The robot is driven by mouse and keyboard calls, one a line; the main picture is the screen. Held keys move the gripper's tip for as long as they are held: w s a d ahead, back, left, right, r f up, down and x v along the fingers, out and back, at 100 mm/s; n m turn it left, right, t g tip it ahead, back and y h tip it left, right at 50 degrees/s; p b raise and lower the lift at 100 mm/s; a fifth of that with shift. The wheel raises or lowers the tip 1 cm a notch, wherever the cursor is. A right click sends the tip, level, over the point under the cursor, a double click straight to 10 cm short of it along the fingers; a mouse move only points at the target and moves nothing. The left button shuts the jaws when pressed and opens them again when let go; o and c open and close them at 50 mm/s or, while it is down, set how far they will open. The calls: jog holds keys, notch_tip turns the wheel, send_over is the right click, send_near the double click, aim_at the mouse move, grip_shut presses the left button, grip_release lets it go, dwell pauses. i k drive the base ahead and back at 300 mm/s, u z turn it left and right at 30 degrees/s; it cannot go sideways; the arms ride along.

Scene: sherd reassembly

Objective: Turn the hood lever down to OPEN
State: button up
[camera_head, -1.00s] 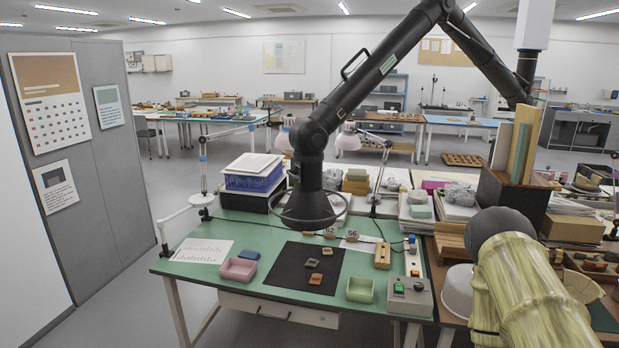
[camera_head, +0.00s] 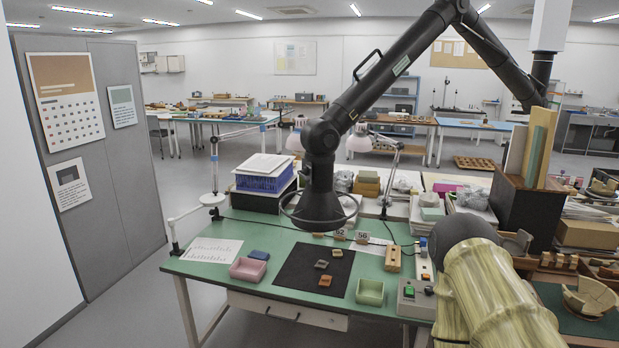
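The black extraction hood (camera_head: 320,207) hangs from a jointed black duct arm above the green bench (camera_head: 215,272). A thin black bar handle (camera_head: 367,66) stands off the upper duct tube. I cannot make out a separate lever or an OPEN mark on the hood at this size. My own arm, in a yellow-green sleeve with a dark rounded end, fills the lower right, to the right of the hood and apart from it in the picture. My gripper does not show, so its opening and contents are hidden.
On the bench are a black mat (camera_head: 300,280) with small sherds, a pink tray (camera_head: 248,269), a green tray (camera_head: 370,292) and a grey button box (camera_head: 414,300). A brown box (camera_head: 513,205) with upright boards and a broken bowl (camera_head: 589,298) are at right.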

aim_at(304, 172)
jog(key=u, duration=1.75)
jog(key=i, duration=1.25)
jog(key=z, duration=1.65)
